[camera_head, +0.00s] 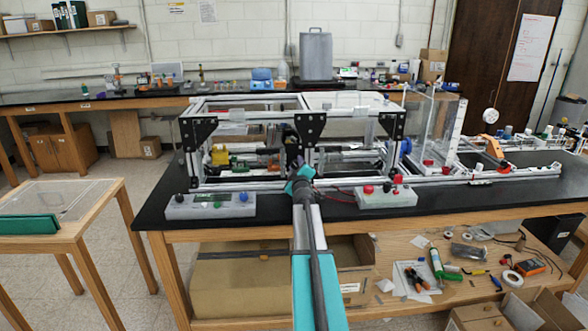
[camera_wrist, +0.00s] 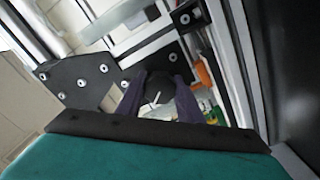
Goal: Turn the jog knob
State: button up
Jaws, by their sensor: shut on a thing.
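The jog knob (camera_wrist: 158,84) looks like a dark round piece with a short white line below it in the wrist view. My gripper (camera_wrist: 160,100) has its two dark purple fingers on either side of it, shut on it. In the head view, my gripper (camera_head: 297,168) is at the front of the extrusion frame (camera_head: 240,115), by its middle black bracket. The knob is hidden there behind my arm, and fine detail at the fingertips is too small to tell.
Black brackets (camera_wrist: 85,75) and metal bars are close around my gripper. A grey control box (camera_head: 208,207) sits at left on the black bench, and another control box (camera_head: 387,196) with red buttons at right. A lower wooden shelf holds tools and cartons.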

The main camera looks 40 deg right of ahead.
jog(key=shift+d+r+n, duration=0.1)
jog(key=shift+r+n, duration=0.05)
jog(key=shift+n, duration=0.35)
jog(key=o, duration=0.8)
jog(key=shift+w, duration=0.1)
jog(key=shift+c, duration=0.2)
jog(key=shift+s, duration=0.2)
jog(key=v, duration=1.3)
jog(key=shift+a, duration=0.25)
jog(key=shift+s, duration=0.1)
